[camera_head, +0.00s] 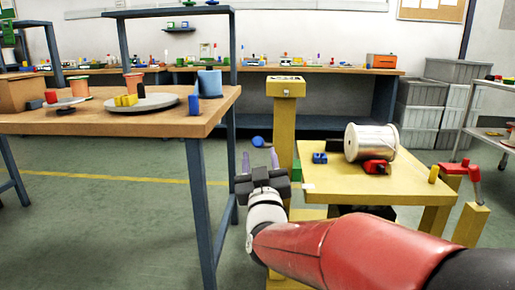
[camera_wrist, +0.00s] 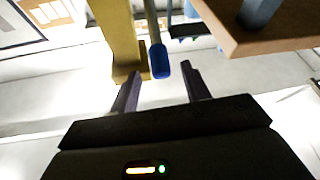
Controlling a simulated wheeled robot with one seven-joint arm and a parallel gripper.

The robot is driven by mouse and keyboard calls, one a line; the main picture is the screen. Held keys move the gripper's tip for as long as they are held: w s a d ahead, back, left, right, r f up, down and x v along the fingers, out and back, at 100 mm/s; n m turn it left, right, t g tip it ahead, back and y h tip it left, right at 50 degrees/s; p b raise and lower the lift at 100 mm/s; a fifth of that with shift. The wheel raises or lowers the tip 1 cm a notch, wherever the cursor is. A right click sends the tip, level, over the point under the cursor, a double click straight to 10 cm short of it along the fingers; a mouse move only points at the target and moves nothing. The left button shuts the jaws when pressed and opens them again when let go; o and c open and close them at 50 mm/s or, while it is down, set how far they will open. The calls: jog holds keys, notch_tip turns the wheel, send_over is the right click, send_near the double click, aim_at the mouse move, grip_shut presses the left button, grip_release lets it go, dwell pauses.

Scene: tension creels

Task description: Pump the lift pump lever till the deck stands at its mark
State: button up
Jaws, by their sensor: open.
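The lever's blue grip (camera_head: 258,141) shows just past my fingertips, left of the yellow post (camera_head: 285,120). In the wrist view the blue grip (camera_wrist: 160,62) sits on a grey rod beside the yellow post (camera_wrist: 120,35). My gripper (camera_head: 260,160) is open and empty. In the wrist view the grip appears between and slightly beyond the fingertips (camera_wrist: 160,80); I cannot tell whether they touch. The yellow deck (camera_head: 350,183) stands right of the post, with a small white tag on its near left edge. I cannot tell which mark belongs to the deck.
A wire spool (camera_head: 370,143), a red part (camera_head: 377,167) and a blue block (camera_head: 320,158) rest on the deck. A red handle (camera_head: 465,168) stands on yellow supports at right. A wooden table (camera_head: 120,121) with a turntable and spools is left of my gripper. Open floor lies below.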

aim_at(258, 137)
jog(key=x, duration=0.7)
jog(key=shift+w+r, duration=0.2)
jog(key=shift+w, duration=0.1)
jog(key=shift+c, duration=0.5)
